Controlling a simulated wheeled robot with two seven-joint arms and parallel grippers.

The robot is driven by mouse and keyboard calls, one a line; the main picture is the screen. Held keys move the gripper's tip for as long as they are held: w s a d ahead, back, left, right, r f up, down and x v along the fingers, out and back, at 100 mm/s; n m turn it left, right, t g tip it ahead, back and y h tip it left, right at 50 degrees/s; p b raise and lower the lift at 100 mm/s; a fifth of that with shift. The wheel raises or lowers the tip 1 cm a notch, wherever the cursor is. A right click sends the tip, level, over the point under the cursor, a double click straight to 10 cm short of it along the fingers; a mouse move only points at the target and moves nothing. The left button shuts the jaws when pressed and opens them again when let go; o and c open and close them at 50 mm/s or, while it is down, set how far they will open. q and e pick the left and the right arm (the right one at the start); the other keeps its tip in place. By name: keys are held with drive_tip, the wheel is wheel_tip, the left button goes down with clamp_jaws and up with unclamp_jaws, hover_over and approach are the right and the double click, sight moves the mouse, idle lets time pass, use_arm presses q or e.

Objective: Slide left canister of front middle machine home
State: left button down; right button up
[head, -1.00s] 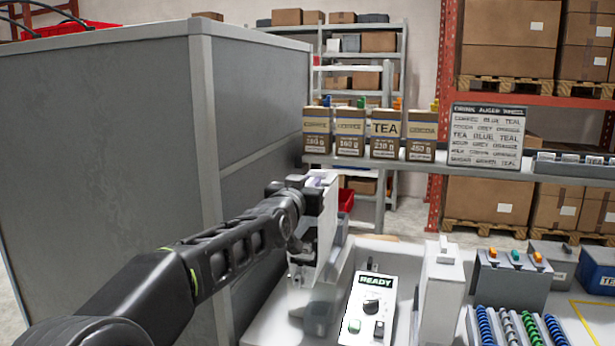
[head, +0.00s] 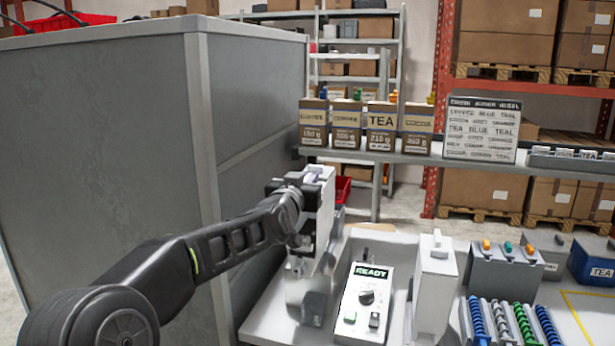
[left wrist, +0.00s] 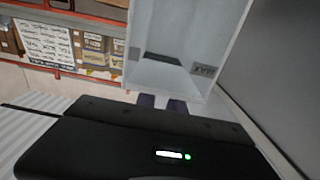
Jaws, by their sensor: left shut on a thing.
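The front middle machine, with its READY panel (head: 364,302), stands at lower centre in the head view. My left gripper (head: 312,222) is shut on a white canister (head: 325,192) at the machine's left side. The canister looks upright. My gripper and wrist hide much of it, and I cannot tell whether its base is seated. In the left wrist view the canister (left wrist: 178,72) is open-topped, pale inside, with a dark slot at the bottom and a MAX label. Purple finger parts show under its near edge. My right gripper is not in view.
The machine's right canister (head: 435,285) stands right of the panel. A large grey cabinet (head: 110,130) is close on the left. Behind are a shelf with several labelled boxes (head: 381,125) and a sign (head: 483,130). Grey blocks and coloured coils (head: 505,320) lie to the right.

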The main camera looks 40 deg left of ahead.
use_arm(q)
drive_tip(key=shift+w+a+f, duration=0.1)
drive_tip(key=shift+w+f, duration=0.2)
drive_tip(key=shift+w, duration=0.05)
drive_tip(key=shift+f+b, duration=0.6)
drive_tip(key=c, duration=1.4)
unclamp_jaws()
drive_tip(key=shift+o, duration=0.2)
drive_tip(key=shift+f, duration=0.1)
